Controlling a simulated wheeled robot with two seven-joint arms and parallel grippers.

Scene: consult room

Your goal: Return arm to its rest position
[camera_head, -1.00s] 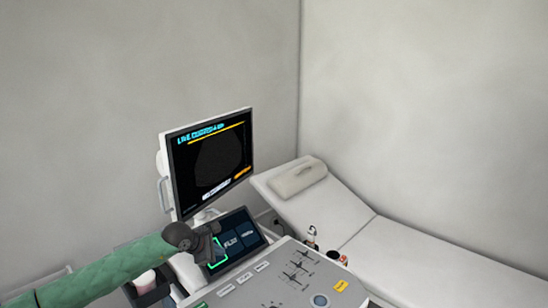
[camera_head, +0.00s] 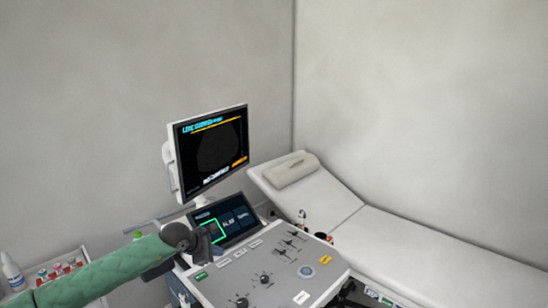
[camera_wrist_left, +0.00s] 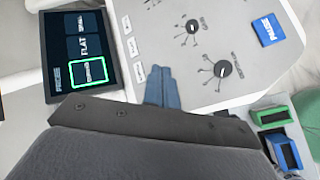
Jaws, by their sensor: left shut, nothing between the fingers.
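My left arm, in a green sleeve, comes in from the lower left in the head view. My left gripper (camera_head: 214,233) is dark and sits just in front of the console's small touch screen (camera_head: 240,219), partly overlapping its left tile. In the left wrist view the gripper's blue-grey fingers (camera_wrist_left: 162,86) are together with nothing between them. They are over the grey control panel (camera_wrist_left: 185,55), beside the touch screen (camera_wrist_left: 76,48), where one tile has a green outline. Whether the fingers touch anything cannot be told. My right gripper is not in view.
A monitor (camera_head: 210,148) stands above the console panel (camera_head: 262,277). A white examination couch (camera_head: 400,245) with a pillow (camera_head: 290,170) lies to the right. A tray with coloured-capped tubes (camera_head: 57,270) and a white bottle (camera_head: 12,271) are at lower left. Green and blue holders (camera_wrist_left: 285,150) are near the panel's edge.

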